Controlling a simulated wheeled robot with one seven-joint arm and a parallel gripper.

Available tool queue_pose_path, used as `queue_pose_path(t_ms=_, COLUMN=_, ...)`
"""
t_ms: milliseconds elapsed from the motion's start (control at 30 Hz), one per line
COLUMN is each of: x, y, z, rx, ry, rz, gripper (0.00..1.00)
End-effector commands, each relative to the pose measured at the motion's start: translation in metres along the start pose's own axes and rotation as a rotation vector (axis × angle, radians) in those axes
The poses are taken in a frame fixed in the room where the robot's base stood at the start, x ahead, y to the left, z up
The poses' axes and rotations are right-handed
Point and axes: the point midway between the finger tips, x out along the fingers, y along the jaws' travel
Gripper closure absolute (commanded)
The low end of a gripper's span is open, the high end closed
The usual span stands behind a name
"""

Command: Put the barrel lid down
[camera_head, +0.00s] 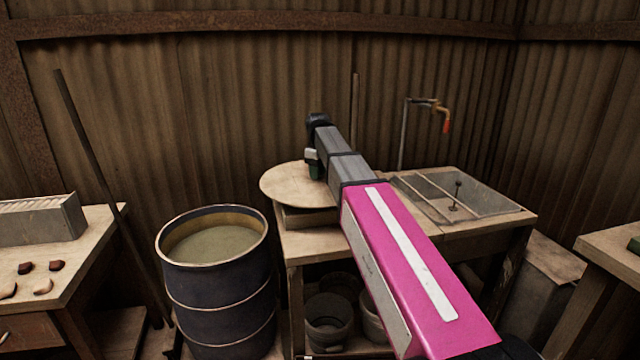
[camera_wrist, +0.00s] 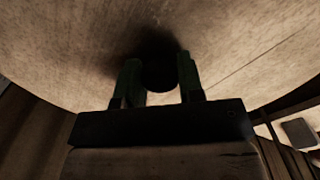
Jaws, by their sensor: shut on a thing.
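The barrel lid (camera_head: 285,186) is a round, pale wooden disc over the left end of the sink bench. Its left edge sticks out past the bench. I cannot tell whether it touches the bench or hangs just above it. My gripper (camera_head: 314,168) is at the lid, with green fingers. In the wrist view, my gripper (camera_wrist: 159,80) is shut on the lid's dark round knob (camera_wrist: 158,76), and the lid (camera_wrist: 230,45) fills most of the picture. The dark blue barrel (camera_head: 215,290) stands open to the left of the bench, with murky liquid inside.
The sink bench (camera_head: 482,222) has a basin on its right and pots on its lower shelf. A tap (camera_head: 428,103) stands behind it. A left table (camera_head: 75,260) holds small clay pieces, and a pole (camera_head: 90,150) leans behind. Another table (camera_head: 610,245) is at right.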

Motion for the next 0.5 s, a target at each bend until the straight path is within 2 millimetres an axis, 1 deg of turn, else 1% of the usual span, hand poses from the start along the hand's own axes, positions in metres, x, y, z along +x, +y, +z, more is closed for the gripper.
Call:
queue_pose_path(t_ms=100, x=0.004, y=0.005, z=0.006, rx=0.001, ry=0.001, rz=0.0, gripper=1.0)
queue_pose_path(t_ms=267, x=0.011, y=0.005, z=0.006, rx=0.0, ry=0.001, rz=0.0, gripper=1.0)
queue_pose_path(t_ms=500, x=0.041, y=0.005, z=0.006, rx=0.0, ry=0.0, rz=0.0, gripper=1.0)
